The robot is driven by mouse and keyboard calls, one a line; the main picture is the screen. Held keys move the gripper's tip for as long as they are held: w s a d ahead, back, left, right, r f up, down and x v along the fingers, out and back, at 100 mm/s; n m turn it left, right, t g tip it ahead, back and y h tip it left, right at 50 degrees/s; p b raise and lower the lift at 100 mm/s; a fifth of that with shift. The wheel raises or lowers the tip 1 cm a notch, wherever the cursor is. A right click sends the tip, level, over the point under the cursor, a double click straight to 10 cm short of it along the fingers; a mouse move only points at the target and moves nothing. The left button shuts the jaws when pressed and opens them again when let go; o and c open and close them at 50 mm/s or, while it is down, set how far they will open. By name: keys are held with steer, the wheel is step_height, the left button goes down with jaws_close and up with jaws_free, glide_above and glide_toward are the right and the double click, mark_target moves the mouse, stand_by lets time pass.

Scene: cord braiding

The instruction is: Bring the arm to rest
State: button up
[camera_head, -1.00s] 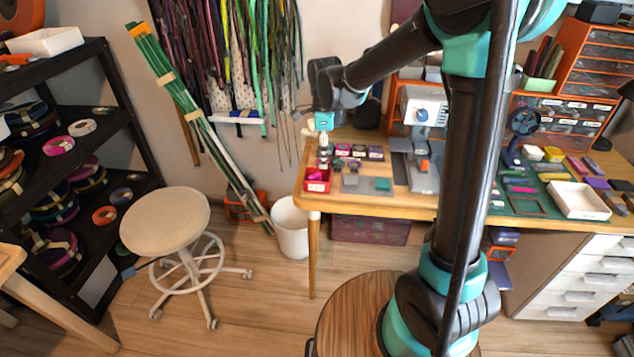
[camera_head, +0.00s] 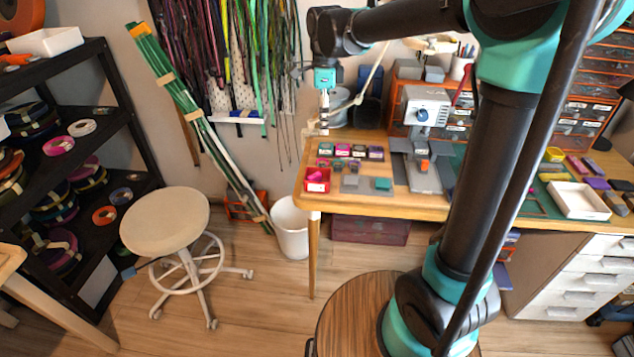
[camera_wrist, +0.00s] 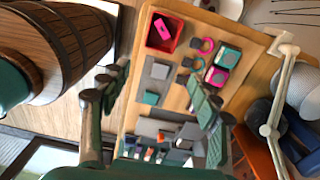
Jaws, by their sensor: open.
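My gripper (camera_wrist: 160,82) is open in the wrist view, its two green-padded fingers well apart with nothing between them. Through the gap I see the wooden table top with small parts below. In the head view my gripper (camera_head: 325,122) hangs pointing down above the table's left end, small and hard to make out. My arm reaches up from the right and bends over to the left, at the top of the picture.
A red bin (camera_head: 317,180) with a pink piece stands at the table's (camera_head: 405,203) front left corner. A grey press-like machine (camera_head: 423,150) stands to its right. A lamp-like beige arm (camera_wrist: 276,105) rises near the gripper. A stool (camera_head: 165,220) and white bucket (camera_head: 291,228) stand left.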

steer(key=s+d+f+n+t, duration=0.2)
steer(key=s+d+f+n, duration=0.6)
steer(key=d, duration=0.4)
steer(key=s+d+f+n+t, duration=0.2)
steer(key=s+d+f+n, duration=0.7)
steer(key=s+d+f, duration=0.1)
steer(key=shift+s+d+n, duration=0.3)
steer(key=shift+s+d, duration=0.15)
steer(key=shift+d, duration=0.4)
stand_by(0.4)
